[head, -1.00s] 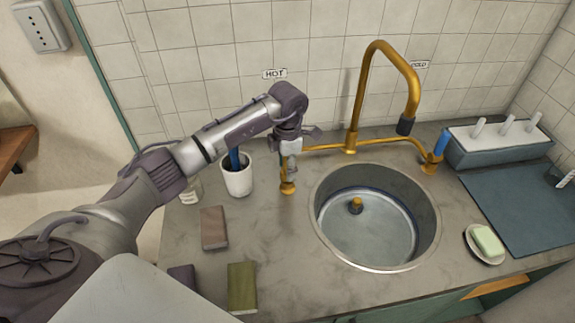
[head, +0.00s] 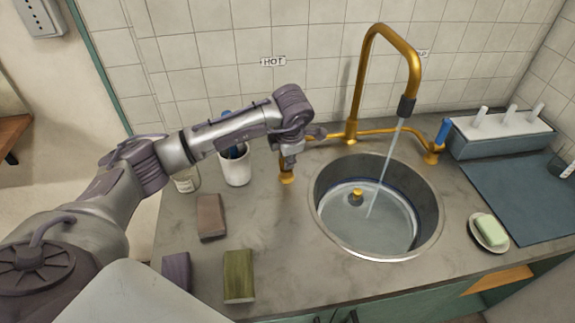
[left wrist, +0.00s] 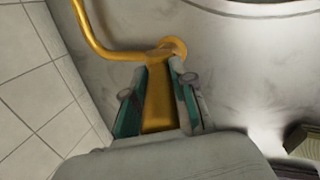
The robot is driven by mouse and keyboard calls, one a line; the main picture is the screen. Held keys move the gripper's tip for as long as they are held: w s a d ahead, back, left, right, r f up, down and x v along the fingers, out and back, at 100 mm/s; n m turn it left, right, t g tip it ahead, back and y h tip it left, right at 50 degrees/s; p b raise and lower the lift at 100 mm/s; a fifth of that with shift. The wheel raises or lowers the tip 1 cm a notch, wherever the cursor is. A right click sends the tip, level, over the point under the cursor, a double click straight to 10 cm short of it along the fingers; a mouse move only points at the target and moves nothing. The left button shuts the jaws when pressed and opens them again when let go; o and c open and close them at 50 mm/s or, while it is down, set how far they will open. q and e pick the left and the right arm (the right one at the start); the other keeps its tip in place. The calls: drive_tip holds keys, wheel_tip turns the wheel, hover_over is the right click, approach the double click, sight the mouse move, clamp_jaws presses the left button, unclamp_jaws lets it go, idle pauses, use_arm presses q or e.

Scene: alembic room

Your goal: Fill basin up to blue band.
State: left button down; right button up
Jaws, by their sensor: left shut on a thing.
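The round metal basin (head: 434,222) is set in the counter, with a dark blue band (head: 398,186) around its inner wall. A gold-topped plug (head: 356,196) shows at its bottom. A thin stream of water (head: 385,165) runs from the gold spout (head: 407,106) into it. The water level against the band is hard to judge. My left gripper (head: 290,160) is at the gold tap under the HOT label (head: 273,61). In the left wrist view its fingers close around the gold tap part (left wrist: 158,100). The cold tap's blue handle (head: 443,131) stands upright.
Left of the hot tap are a white cup (head: 236,170) and a small jar (head: 186,181). Brown (head: 210,216), purple (head: 176,270) and olive (head: 238,276) blocks lie in front. A soap dish (head: 489,234) and a blue-grey mat (head: 520,205) are right of the basin.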

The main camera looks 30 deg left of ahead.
use_arm(q)
drive_tip(key=shift+s, duration=0.1)
drive_tip(key=shift+f, duration=0.1)
drive_tip(key=c, duration=0.9)
unclamp_jaws()
drive_tip(key=shift+c, duration=0.2)
drive_tip(key=v, duration=1.2)
drive_tip(key=shift+s, duration=0.15)
